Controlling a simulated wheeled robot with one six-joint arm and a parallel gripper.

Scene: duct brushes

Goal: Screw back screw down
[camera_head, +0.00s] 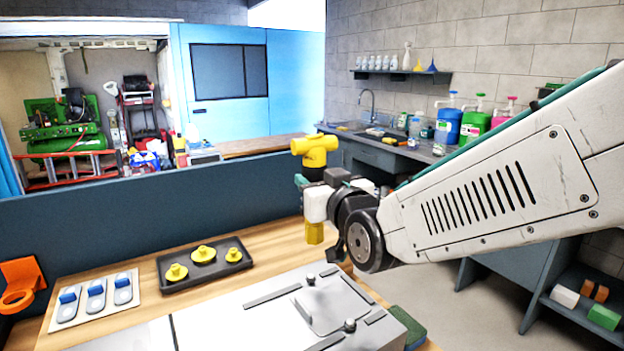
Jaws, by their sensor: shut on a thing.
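My gripper (316,204) hangs at the end of my arm, above the back edge of the bench. It is shut on a yellow T-handled tool (315,148). The tool's crossbar stands above my gripper and a yellow lower end (314,233) shows below it, apart from the bench. The jaws are small and partly hidden by my wrist. A pale cover plate (332,308) lies on the white housing (225,322) at the front. One dark screw (311,281) stands at the plate's back edge, another (350,326) at its front edge. How deep they sit is unclear.
A dark tray (176,288) with three yellow knobs (203,254) lies left of my gripper. Beside it is a white panel (82,312) with three blue-tipped pieces. An orange ring holder (18,287) is far left. A dark partition (150,225) stands behind the bench.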

